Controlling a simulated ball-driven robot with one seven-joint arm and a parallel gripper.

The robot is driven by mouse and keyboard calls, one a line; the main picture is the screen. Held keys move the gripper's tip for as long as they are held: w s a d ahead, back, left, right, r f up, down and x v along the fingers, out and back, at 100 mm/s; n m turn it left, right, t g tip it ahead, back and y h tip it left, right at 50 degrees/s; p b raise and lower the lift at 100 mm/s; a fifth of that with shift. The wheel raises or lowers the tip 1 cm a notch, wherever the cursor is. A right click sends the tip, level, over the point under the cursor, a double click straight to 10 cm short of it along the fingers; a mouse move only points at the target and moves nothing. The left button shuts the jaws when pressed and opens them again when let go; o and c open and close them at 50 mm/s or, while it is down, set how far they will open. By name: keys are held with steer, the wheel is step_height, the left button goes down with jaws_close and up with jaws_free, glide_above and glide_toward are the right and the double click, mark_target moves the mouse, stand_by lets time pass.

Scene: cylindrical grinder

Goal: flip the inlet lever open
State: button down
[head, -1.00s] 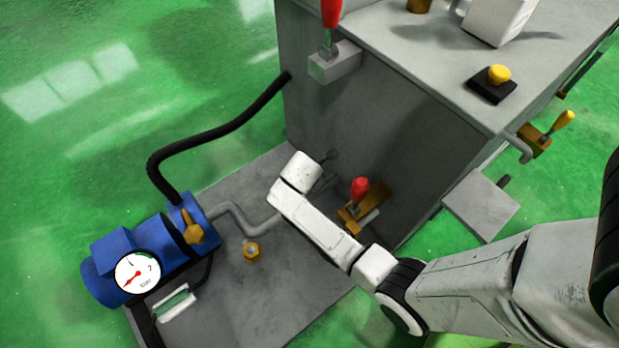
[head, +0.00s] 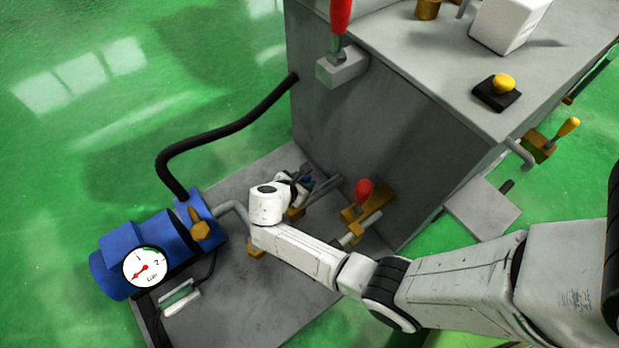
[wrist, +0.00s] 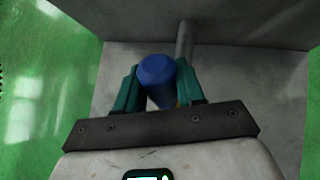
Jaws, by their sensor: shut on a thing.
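A blue lever handle (wrist: 157,80) stands between my gripper's two green fingers in the wrist view; my gripper (wrist: 158,72) is shut on it. In the head view my gripper (head: 303,182) is small and partly hidden behind my white wrist, beside a brass valve body (head: 296,212) on a grey pipe (head: 325,188). A bit of the blue handle (head: 307,181) shows there. The wrist view shows the grey pipe (wrist: 185,40) running away behind the handle. The lever's lower end is hidden by the handle and fingers.
A red-knobbed lever (head: 364,189) on a brass block stands close to the right. The grey machine wall (head: 400,150) rises behind. A blue pump (head: 150,255) with a gauge (head: 145,267), brass valve (head: 198,225) and black hose (head: 225,130) is at left. The base plate's front is mostly bare.

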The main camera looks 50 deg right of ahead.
steer(key=shift+w+a+r+n+g+h+b, duration=0.1)
steer(key=shift+w+a+n+g+h+b, duration=0.1)
steer(key=shift+a+h+b, duration=0.45)
steer(key=shift+w+a+r+n+g+h+b, duration=0.1)
steer(key=shift+w+a+r+n+h+b, duration=0.15)
steer(key=shift+a+h, duration=0.55)
steer(key=shift+w+a+n+g+h+b, duration=0.1)
steer(key=shift+w+a+h+b, duration=0.05)
steer(key=shift+a+h+b, duration=0.5)
steer(key=shift+a, duration=0.1)
steer(key=c, duration=0.8)
jaws_free()
steer(key=p+v, duration=0.1)
steer(key=v, duration=0.4)
steer(key=p+v, duration=0.1)
steer(key=v, duration=0.5)
steer(key=shift+f+p, duration=0.25)
steer(key=shift+p, duration=0.1)
